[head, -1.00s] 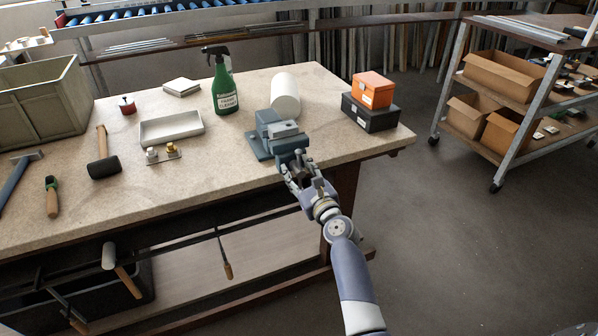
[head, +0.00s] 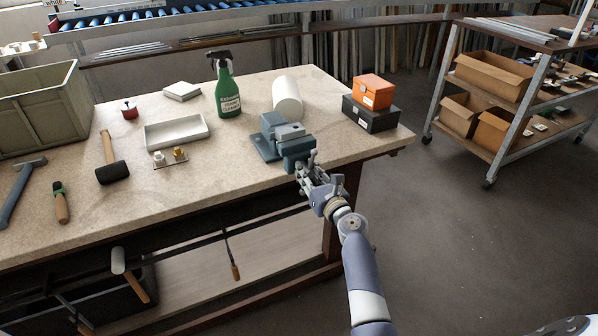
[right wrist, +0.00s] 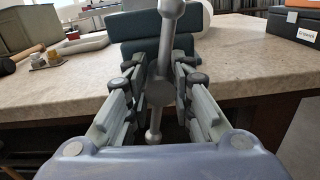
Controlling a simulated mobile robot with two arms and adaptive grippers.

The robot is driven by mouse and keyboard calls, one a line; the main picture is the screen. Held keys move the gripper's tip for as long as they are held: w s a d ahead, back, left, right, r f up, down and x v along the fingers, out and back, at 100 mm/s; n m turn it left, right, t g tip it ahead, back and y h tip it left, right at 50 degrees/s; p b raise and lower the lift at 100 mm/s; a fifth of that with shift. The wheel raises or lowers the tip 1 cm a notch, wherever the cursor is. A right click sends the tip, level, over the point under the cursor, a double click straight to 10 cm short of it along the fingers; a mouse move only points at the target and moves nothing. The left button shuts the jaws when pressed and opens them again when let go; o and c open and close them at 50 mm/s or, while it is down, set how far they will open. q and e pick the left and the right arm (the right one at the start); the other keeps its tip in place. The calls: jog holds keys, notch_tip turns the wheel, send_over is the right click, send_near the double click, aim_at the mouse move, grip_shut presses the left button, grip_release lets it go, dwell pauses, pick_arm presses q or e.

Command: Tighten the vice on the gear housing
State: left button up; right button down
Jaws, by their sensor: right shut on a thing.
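The blue-grey vice (head: 270,146) stands at the front right edge of the workbench. A light grey block (head: 291,131) sits at its jaws; I cannot tell whether it is the gear housing. My right gripper (head: 307,174) is at the front of the vice, just beyond the bench edge. In the right wrist view its fingers (right wrist: 158,92) are closed on the metal vice handle (right wrist: 169,45) around its hub. The handle stands nearly upright, with a ball end at the top. The fingers hide part of the screw. My left gripper is not in view.
On the workbench (head: 230,180), a white roll (head: 287,98), green spray bottle (head: 228,95) and orange box (head: 373,92) on a black box (head: 370,115) stand near the vice. A mallet (head: 112,170) and tray (head: 176,131) lie left.

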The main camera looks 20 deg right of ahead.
jog(key=shift+r+m+p, duration=0.2)
jog(key=shift+m+p, duration=0.1)
jog(key=shift+m, duration=0.5)
jog(key=shift+m+p, duration=0.6)
jog(key=shift+p, duration=0.1)
jog(key=shift+f+m, duration=0.1)
jog(key=shift+m, duration=0.4)
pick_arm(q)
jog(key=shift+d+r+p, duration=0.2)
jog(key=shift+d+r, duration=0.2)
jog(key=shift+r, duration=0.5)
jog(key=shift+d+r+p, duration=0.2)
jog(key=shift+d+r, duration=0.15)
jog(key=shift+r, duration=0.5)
pick_arm(e)
jog(key=shift+f+m, duration=0.1)
jog(key=shift+m, duration=0.2)
jog(key=shift+d, duration=0.1)
jog(key=c, duration=1.4)
grip_release()
jog(key=shift+o, duration=0.2)
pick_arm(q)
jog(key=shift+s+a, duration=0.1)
